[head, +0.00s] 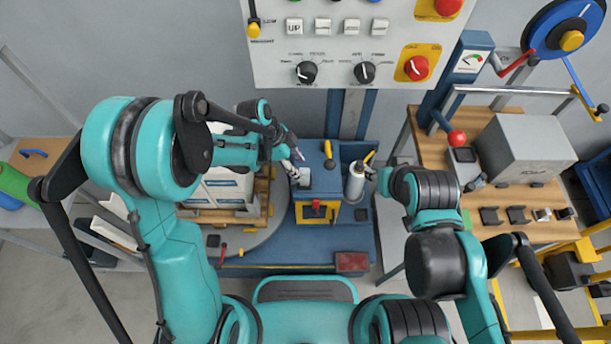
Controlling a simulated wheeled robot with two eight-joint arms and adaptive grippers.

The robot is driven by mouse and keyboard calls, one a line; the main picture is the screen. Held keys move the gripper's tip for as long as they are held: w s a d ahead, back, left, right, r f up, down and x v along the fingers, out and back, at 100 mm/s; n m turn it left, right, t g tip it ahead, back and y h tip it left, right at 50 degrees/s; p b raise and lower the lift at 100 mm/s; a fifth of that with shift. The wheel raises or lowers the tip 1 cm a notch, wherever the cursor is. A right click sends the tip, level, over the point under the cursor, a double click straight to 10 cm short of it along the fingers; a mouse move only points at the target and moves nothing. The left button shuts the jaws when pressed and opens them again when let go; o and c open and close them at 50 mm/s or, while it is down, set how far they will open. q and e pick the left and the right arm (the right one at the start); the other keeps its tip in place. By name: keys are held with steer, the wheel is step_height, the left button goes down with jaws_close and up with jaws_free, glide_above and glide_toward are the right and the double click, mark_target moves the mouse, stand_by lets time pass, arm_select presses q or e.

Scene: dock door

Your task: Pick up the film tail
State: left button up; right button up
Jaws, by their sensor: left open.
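My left arm reaches over a wrapped-looking stack of white boxes (228,188) on a turntable. My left gripper (297,172) is open, at the left side of a blue and yellow machine unit (318,186). Small pale pieces show around its fingertips. I cannot make out the film tail clearly there, nor whether the fingers touch anything. My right gripper (376,174) is beside a white cylinder (355,182) with a narrow top, right of the unit. Its fingers are too small and hidden to judge.
The stack sits on a wooden pallet on a round grey turntable (262,236). A control panel (345,45) with buttons and knobs hangs above. A wooden bench (525,195) with a grey box (535,148) stands right. A red block (351,262) lies on the blue base's front.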

mark_target(303, 170)
arm_select(q)
steer(key=x, duration=0.2)
steer(key=b+x, duration=0.1)
steer(key=x, duration=0.1)
steer(key=shift+d, duration=0.3)
steer(key=shift+s+r, duration=0.1)
steer(key=shift+c, duration=0.6)
jaws_close()
